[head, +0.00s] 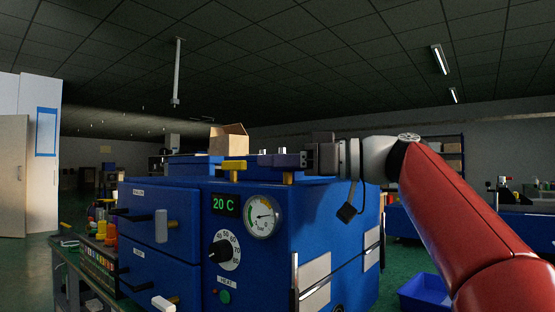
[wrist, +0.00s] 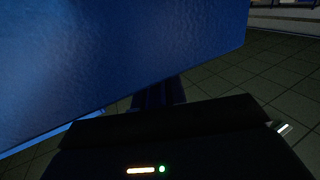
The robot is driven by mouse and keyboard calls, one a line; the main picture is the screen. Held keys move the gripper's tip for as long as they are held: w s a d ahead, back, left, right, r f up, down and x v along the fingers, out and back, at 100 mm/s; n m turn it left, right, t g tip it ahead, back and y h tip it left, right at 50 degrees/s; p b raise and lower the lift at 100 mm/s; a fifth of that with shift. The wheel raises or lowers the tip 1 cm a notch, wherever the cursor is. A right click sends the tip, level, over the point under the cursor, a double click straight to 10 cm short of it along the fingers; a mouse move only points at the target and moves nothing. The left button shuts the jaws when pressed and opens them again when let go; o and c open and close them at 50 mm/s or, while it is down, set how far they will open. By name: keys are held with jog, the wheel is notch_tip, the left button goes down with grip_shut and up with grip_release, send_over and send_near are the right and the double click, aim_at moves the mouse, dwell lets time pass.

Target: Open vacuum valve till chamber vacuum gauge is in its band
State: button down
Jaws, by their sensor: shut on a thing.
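A round white gauge (head: 263,216) sits on the front of the blue press cabinet (head: 340,225). Its needle points roughly to the right; the band and numbers are too small to read surely. My gripper (head: 288,160) reaches in from the right above the cabinet top. Its fingers are shut around the top of a yellow valve (head: 288,178), whose handle they mostly hide. A second yellow valve handle (head: 235,166) stands to the left, apart from my gripper. No label shows which valve is the vacuum one. In the wrist view, my dark fingers (wrist: 158,95) show beside a blue surface.
A green display (head: 225,204) reads 20 C above a black dial knob (head: 220,251). Drawers with protruding handles (head: 161,226) are at left. An open cardboard box (head: 229,140) stands behind the valves. A blue bin (head: 425,291) is on the floor at right.

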jog(key=n+g+p, duration=0.1)
jog(key=g, duration=0.1)
jog(key=n+g, duration=0.1)
jog(key=g, duration=0.1)
jog(key=shift+s+r+n+y+p, duration=0.1)
jog(key=shift+r+n+y+p, duration=0.1)
jog(key=shift+n+y+p, duration=0.15)
jog(key=n+g, duration=0.1)
jog(key=g, duration=0.1)
jog(key=shift+s+f+n+g, duration=0.1)
jog(key=shift+s+n+g, duration=0.1)
jog(key=shift+n+g, duration=0.2)
jog(key=shift+s+a+n+g, duration=0.1)
jog(key=shift+s+n+g, duration=0.05)
jog(key=shift+n+g, duration=0.8)
jog(key=shift+g, duration=0.25)
jog(key=shift+g+h, duration=0.3)
jog(key=shift+h, duration=0.15)
jog(key=shift+f, duration=0.1)
jog(key=c, duration=1.4)
grip_release()
jog(key=shift+c, duration=0.2)
jog(key=shift+s+m+t, duration=0.1)
jog(key=shift+m+t, duration=0.2)
jog(key=shift+t, duration=0.1)
